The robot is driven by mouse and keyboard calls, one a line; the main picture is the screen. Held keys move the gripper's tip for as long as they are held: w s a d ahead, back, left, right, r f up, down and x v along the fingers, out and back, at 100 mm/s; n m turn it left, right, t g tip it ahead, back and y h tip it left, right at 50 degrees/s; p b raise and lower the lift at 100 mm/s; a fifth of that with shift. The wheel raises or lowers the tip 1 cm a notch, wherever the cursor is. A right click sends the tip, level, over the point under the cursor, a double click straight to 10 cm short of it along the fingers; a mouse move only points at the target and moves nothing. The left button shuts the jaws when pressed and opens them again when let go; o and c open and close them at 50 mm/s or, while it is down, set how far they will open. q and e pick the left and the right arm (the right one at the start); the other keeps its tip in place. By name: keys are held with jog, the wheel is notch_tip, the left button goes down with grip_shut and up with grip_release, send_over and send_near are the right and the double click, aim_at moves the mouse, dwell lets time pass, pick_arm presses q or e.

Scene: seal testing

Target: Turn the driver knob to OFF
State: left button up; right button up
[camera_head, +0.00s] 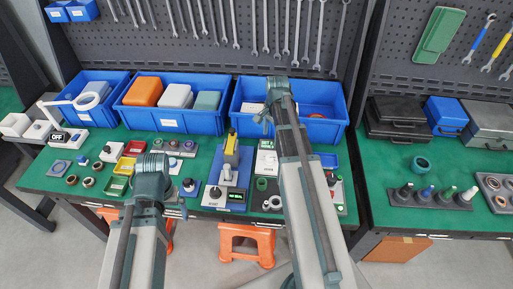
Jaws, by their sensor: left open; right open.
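A black disc with white lettering that reads like OFF (57,136) is on a white block at the left of the green bench. A small black knob (215,192) is on the blue-based device (213,172) with a yellow top and a green display, near the bench's middle front. I cannot tell which one is the driver knob, or its setting. My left gripper (183,208) is at the bench's front edge, left of that device, small and partly hidden by its wrist. My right gripper (264,118) is over the front of the right blue bin, beyond the device. I see nothing held in either.
Blue bins (170,121) line the back of the bench, below wrenches on a pegboard. Small blocks, rings and trays crowd the left part. Orange stools (247,240) stand under the front edge. A second bench (400,222) with tools and cases is at the right.

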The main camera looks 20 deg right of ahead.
aim_at(270, 157)
jog(key=f+b, duration=0.9)
jog(key=w+f+b, duration=0.1)
jog(key=f+b, duration=0.3)
jog(key=b, duration=0.1)
jog(key=shift+d+f, duration=0.1)
jog(key=shift+f, duration=0.3)
jog(key=shift+r, duration=0.1)
grip_shut()
